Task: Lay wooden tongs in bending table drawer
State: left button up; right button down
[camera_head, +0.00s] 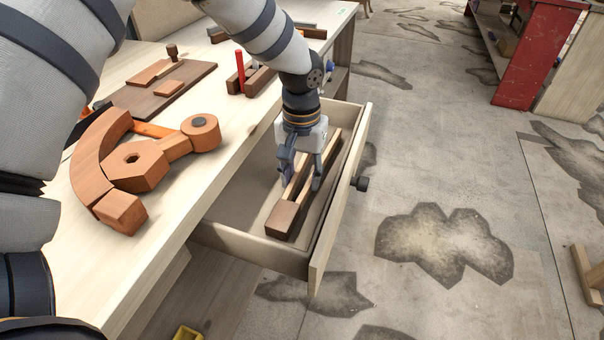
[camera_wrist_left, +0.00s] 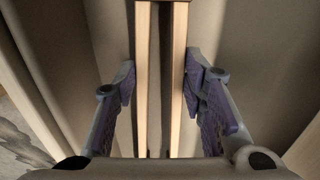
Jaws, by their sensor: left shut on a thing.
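The wooden tongs (camera_head: 283,216) have two long pale bars and a dark brown end block. They are inside the open bending table drawer (camera_head: 232,239), lying along its length near the front panel. My left gripper (camera_head: 302,180) reaches down into the drawer with its fingers on either side of the tongs. It is shut on them. In the left wrist view the two pale bars (camera_wrist_left: 161,75) run between the finger pads (camera_wrist_left: 160,95). Whether the tongs rest fully on the drawer floor I cannot tell. My right gripper is not in view.
The bending table top (camera_head: 190,195) holds a curved wooden form (camera_head: 130,165), a dark board with small blocks (camera_head: 160,90), and a red-handled tool (camera_head: 240,68). The drawer's front panel with its dark knob (camera_head: 360,184) sticks out over open floor. A red bench (camera_head: 535,50) stands far right.

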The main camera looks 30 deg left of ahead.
pick_arm(q)
jog(key=o, duration=1.3)
jog(key=shift+f, duration=0.15)
notch_tip(320, 180, up, 12)
jog(key=shift+r+p, duration=0.2)
jog(key=shift+p, duration=0.4)
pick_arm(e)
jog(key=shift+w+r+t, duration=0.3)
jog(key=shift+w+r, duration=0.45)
pick_arm(q)
jog(key=shift+f, duration=0.1)
